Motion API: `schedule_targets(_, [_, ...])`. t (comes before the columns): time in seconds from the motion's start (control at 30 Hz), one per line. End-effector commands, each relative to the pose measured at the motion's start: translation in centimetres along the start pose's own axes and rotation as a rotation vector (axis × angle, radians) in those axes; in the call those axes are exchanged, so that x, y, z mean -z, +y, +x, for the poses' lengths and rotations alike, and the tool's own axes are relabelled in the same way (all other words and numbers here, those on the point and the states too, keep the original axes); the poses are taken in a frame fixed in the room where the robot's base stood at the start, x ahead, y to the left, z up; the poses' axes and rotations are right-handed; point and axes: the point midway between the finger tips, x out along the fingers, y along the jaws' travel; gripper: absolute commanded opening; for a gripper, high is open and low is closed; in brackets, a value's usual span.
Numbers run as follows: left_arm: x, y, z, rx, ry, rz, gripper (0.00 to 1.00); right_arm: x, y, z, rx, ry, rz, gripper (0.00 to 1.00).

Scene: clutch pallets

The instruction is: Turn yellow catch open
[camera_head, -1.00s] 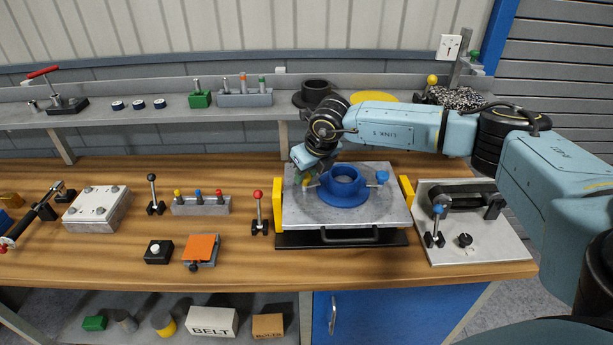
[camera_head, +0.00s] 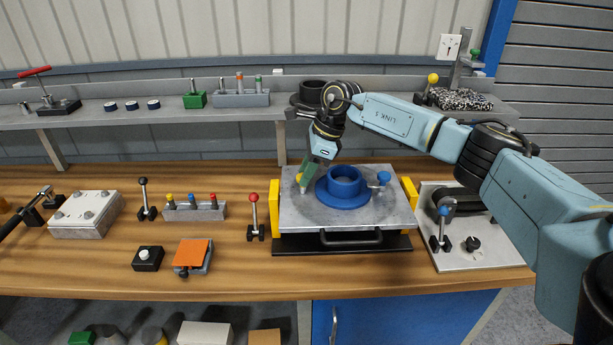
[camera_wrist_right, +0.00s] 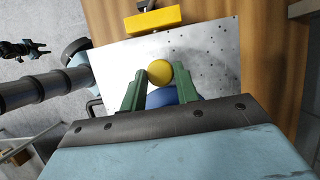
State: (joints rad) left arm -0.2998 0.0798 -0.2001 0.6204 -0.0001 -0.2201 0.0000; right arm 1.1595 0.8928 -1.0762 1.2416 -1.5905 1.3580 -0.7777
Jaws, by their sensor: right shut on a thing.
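The yellow catch (camera_head: 299,177) has a round yellow knob and stands at the left of the blue flanged ring (camera_head: 345,200) on the grey metal pallet plate (camera_head: 390,212). My right gripper (camera_head: 304,178) comes down on it from above with its green fingers. In the right wrist view the yellow knob (camera_wrist_right: 160,73) sits between the two green fingertips (camera_wrist_right: 160,79), and the gripper is shut on it. The catch's lower part is hidden by the fingers. My left gripper is not in view.
A blue-knobbed catch (camera_head: 383,178) stands on the ring's right side. Yellow blocks (camera_head: 275,208) flank the pallet, and a dark handle (camera_head: 350,239) runs along its front. A red-knobbed lever (camera_head: 254,215) stands close to the left. A plate with a blue-knobbed lever (camera_head: 443,225) lies to the right.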

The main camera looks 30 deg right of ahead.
Motion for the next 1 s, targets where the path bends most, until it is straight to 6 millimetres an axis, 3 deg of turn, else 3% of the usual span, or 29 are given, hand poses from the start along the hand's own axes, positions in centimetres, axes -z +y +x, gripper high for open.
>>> schedule_targets(0.5, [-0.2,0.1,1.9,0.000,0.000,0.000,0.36,-0.1,-0.4,0.0,-0.126,0.001,-0.310,0.08])
schedule_targets(1.0, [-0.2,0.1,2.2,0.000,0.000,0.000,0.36,-0.1,-0.4,0.0,-0.149,0.001,-0.367,0.08])
